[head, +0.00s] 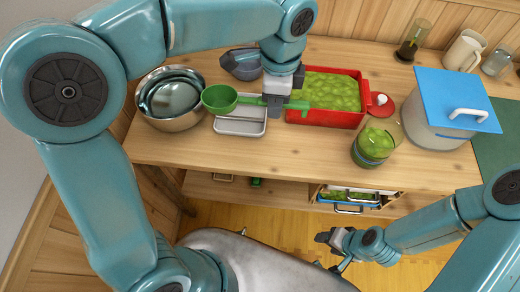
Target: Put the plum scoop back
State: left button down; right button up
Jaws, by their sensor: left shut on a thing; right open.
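My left gripper (277,107) is shut on the handle of a green scoop (220,98). The scoop's round bowl points left and its handle runs right, toward the red tray. The scoop is over the silver tray (239,127); I cannot tell how far above it. No plum-coloured scoop is clear in the head view; the held scoop looks green. A dark grey-blue vessel (241,65) sits behind, partly hidden by my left arm. My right gripper (335,241) is open and empty, low in front of the counter.
A red tray (297,118) of green pieces stands right of the scoop, beside a red lid (380,105). A glass jar (375,147), a white pot (432,128) with a blue lid (450,97) and nested metal bowls (171,122) stand around. The front left counter is clear.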

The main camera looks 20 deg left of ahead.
pick_arm(q)
send_over(272, 152)
notch_tip(272, 152, down, 14)
jog(key=shift+w+d+r+b, duration=0.1)
jog(key=shift+d+b, duration=0.05)
jog(key=shift+b, duration=0.3)
notch_tip(272, 152, down, 4)
jog(key=shift+f, duration=0.25)
jog(key=shift+f+b, duration=0.1)
jog(key=shift+b, duration=0.2)
jog(key=c, duration=0.9)
grip_release()
